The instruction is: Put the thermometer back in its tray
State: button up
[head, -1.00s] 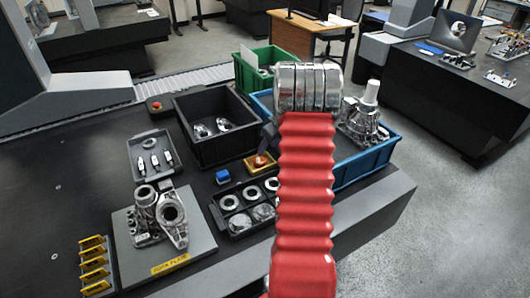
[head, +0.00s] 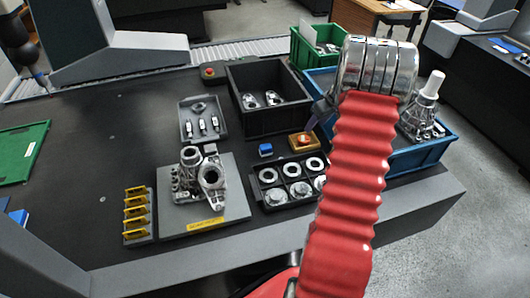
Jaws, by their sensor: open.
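I cannot make out the thermometer for sure. A small blue block (head: 265,150) lies on the dark table, left of a yellow box with a red button (head: 303,140). A shallow grey tray (head: 184,132) holds several small metal-and-black pieces, too small to name. A black sectioned tray (head: 257,196) holds metal rings and round parts. I cannot tell which tray is the thermometer's. My red ribbed arm with its chrome end rises at the right centre and covers part of the blue bin. My gripper is not seen; the arm hides what lies behind it.
A deep black bin (head: 265,125) with metal parts stands behind the trays. The blue bin (head: 432,155) at right holds a tall casting with a white top (head: 430,85). A plate (head: 235,195) carries a casting; a yellow-slotted rack (head: 137,215) stands beside it. The table's left is mostly bare.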

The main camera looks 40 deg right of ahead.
jog(key=s+a+r, duration=0.1)
jog(key=a+r, duration=0.8)
jog(key=a, duration=0.4)
jog(key=a+r, duration=0.9)
jog(key=a, duration=0.5)
jog(key=s+a+r+t, duration=0.1)
jog(key=s+a+r, duration=0.2)
jog(key=s+a, duration=1.7)
jog(key=shift+s+a+r, duration=0.15)
jog(key=shift+s, duration=0.05)
